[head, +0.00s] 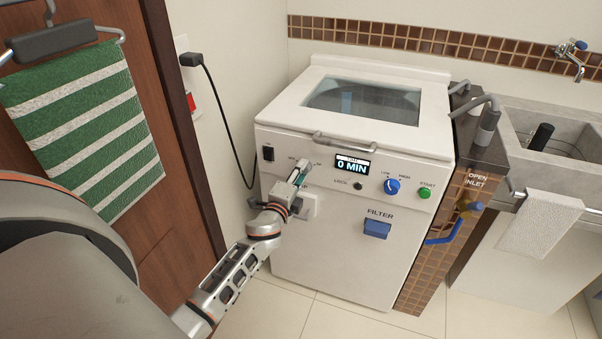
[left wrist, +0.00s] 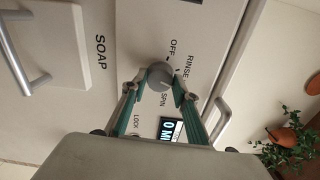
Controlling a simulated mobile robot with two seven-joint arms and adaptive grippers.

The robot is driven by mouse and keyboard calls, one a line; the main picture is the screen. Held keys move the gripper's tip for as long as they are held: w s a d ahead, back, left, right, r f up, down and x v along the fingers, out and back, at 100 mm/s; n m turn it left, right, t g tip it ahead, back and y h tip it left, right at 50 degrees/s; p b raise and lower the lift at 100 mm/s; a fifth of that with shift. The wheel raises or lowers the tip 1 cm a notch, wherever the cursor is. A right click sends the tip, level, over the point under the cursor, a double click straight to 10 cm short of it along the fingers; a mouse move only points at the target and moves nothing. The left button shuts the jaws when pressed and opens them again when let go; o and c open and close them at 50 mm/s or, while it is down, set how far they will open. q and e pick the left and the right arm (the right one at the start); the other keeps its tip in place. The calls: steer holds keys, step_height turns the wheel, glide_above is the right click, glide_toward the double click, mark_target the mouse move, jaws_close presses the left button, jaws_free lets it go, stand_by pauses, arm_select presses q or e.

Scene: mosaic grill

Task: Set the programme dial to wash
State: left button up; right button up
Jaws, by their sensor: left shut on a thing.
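The programme dial (left wrist: 159,74) is a round grey knob on the white washing machine's (head: 352,220) front panel. In the left wrist view OFF, RINSE and SPIN labels show around it; I see no WASH label and cannot tell where the dial points. My left gripper (head: 301,171) reaches the panel from the lower left and hides most of the dial in the head view. Its two green fingers, with midpoint in the left wrist view (left wrist: 161,86), are shut on the dial from both sides. The display (head: 352,166) reads 0 MIN. My right gripper is not in view.
A metal lid handle (head: 345,142) juts out above the dial. A small black knob (head: 358,186), a blue knob (head: 391,186) and a green START button (head: 425,192) sit to the right. The soap drawer (left wrist: 40,45) is beside the dial. A black cord hangs at left.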

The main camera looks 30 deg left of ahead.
arm_select(q)
steer(key=shift+m, duration=0.7)
steer(key=o, duration=1.1)
steer(key=shift+v, duration=6)
